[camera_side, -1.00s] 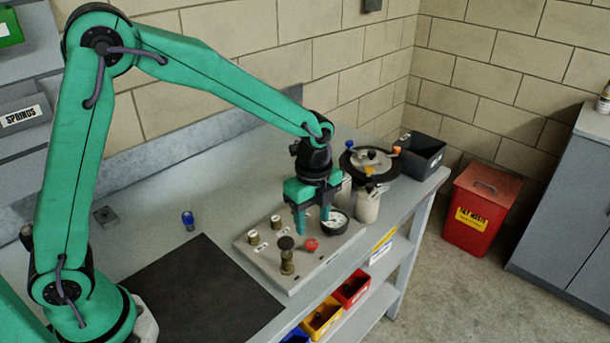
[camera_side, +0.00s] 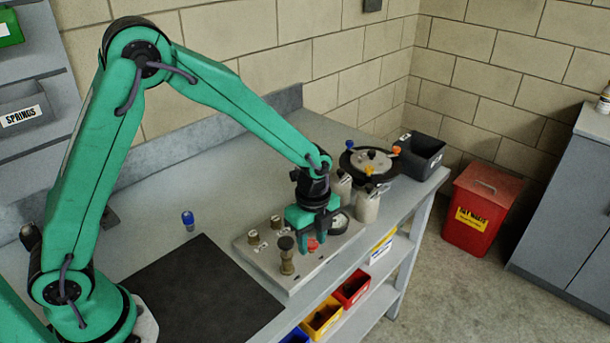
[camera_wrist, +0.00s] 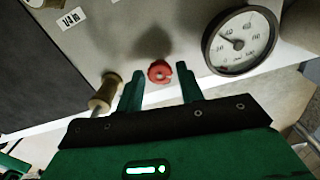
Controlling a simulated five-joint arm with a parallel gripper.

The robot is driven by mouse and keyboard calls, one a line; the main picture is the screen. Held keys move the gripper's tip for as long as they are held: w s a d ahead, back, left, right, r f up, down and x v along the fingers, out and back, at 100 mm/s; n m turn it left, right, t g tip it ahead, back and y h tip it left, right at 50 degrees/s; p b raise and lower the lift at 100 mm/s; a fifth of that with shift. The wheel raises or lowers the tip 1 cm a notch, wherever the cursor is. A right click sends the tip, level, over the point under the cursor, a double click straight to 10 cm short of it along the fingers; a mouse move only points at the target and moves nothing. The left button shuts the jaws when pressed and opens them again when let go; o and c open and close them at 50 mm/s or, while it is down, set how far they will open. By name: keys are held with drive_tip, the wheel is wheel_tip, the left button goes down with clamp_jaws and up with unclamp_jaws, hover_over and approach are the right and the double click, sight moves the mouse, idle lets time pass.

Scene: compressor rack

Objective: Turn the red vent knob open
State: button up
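The red vent knob (camera_side: 313,244) sits on the grey panel (camera_side: 262,262), near its front edge. In the wrist view the red knob (camera_wrist: 159,71) appears between the two fingertips of my gripper (camera_wrist: 160,70). My gripper is open, pointing down, with its fingers spread to either side of the knob. In the side view my gripper (camera_side: 313,240) is low over the knob and partly covers it. I cannot tell whether the fingers touch the knob.
A round dial gauge (camera_wrist: 240,42) is close on the other side.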

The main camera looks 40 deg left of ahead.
drive_tip(key=c, duration=0.6)
drive_tip(key=shift+c, duration=0.2)
drive_tip(key=shift+n, duration=0.5)
drive_tip(key=n, duration=0.4)
drive_tip(key=shift+n, duration=0.3)
drive_tip(key=n, duration=1.1)
drive_tip(key=shift+w+a+n, duration=0.1)
drive_tip(key=shift+n, duration=0.3)
drive_tip(key=n, duration=0.6)
drive_tip(key=shift+n, duration=0.3)
